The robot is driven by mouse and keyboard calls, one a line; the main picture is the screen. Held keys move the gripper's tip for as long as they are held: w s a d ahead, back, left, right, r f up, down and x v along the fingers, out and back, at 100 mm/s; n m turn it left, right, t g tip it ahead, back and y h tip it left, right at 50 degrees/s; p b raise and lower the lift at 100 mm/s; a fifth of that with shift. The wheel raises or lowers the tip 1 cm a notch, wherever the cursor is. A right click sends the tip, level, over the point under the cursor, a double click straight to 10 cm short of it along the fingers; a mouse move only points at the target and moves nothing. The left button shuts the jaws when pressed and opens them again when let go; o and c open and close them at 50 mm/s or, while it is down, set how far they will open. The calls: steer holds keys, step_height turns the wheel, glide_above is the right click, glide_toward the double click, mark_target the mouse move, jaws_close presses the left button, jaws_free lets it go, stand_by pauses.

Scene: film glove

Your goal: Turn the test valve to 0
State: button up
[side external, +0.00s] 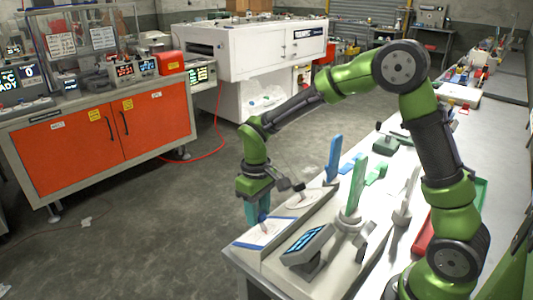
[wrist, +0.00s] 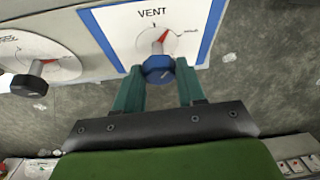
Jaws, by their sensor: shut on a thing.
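My gripper (wrist: 159,72) has its two teal fingers on either side of a blue knob (wrist: 157,65) and is shut on it. The knob sits on a white dial marked VENT (wrist: 150,38) with a blue border, and its red pointer (wrist: 162,37) points up and slightly right. In the side view my gripper (side external: 257,213) reaches down to this blue-bordered panel (side external: 273,236). A second dial (wrist: 62,58) with a black knob (wrist: 30,84) and a red pointer is to the left in the wrist view. I cannot read a "test" label on either.
In the side view a blue upright (side external: 334,158), a green upright (side external: 355,188) and a tilted display (side external: 306,243) stand on the bench near my arm. A red tray (side external: 422,238) lies to the right. Open floor (side external: 170,235) is left of the bench.

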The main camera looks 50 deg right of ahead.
steer(key=n+y, duration=0.1)
steer(key=n, duration=0.2)
steer(key=n+g+y, duration=0.1)
steer(key=n, duration=0.1)
steer(key=shift+w+d+n+y, duration=0.1)
steer(key=shift+d+n+y, duration=0.1)
steer(key=shift+n+y, duration=0.2)
stand_by(0.4)
steer(key=o, duration=1.1)
steer(key=shift+c, duration=0.2)
steer(key=v, duration=1.7)
steer(key=shift+w+f, duration=0.1)
steer(key=shift+w, duration=0.05)
